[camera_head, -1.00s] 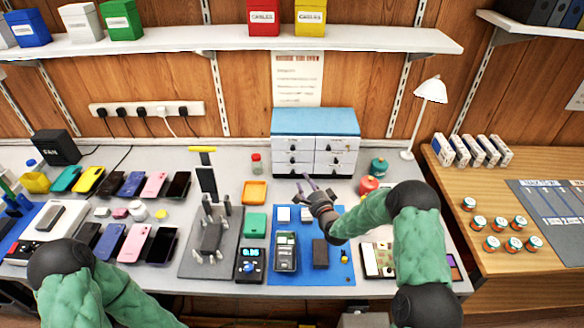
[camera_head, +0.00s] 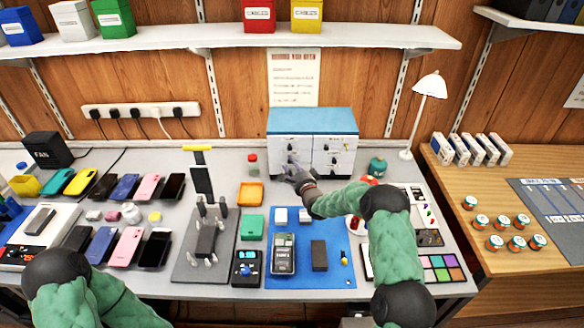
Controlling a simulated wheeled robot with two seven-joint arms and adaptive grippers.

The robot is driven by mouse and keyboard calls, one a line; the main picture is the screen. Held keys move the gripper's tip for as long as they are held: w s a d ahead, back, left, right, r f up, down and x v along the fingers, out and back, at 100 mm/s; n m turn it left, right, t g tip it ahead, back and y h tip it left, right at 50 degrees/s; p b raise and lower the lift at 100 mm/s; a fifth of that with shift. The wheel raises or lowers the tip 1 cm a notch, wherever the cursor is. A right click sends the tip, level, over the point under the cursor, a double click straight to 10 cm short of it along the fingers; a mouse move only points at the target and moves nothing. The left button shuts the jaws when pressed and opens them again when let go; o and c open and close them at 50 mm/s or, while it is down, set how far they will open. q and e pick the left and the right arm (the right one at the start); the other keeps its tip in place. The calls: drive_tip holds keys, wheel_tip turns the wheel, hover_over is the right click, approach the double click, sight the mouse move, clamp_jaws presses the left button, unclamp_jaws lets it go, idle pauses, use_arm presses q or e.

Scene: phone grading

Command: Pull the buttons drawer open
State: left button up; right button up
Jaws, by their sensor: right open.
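The drawer cabinet (camera_head: 312,120) has a blue top and white drawer fronts with dark knobs, in two columns. It stands at the back of the grey bench. The drawer labels are too small to read, so I cannot tell which one is the buttons drawer. All visible drawers look closed. My right gripper (camera_head: 292,163) is open, with its fingers at the lower left drawer front. I cannot tell whether they touch a knob, and the gripper hides part of that front. My left arm (camera_head: 65,285) shows at the bottom left; its gripper is out of view.
A white lamp (camera_head: 430,86) stands at the back right.

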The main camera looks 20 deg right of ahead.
drive_tip(key=shift+w, duration=0.1)
clamp_jaws()
drive_tip(key=s+a+p, duration=0.1)
drive_tip(key=s+a, duration=0.2)
drive_tip(key=s, duration=0.9)
drive_tip(key=shift+a, duration=0.25)
unclamp_jaws()
drive_tip(key=shift+w, duration=0.1)
drive_tip(key=s+d, duration=0.1)
drive_tip(key=s, duration=1.1)
drive_tip(key=shift+d, duration=0.2)
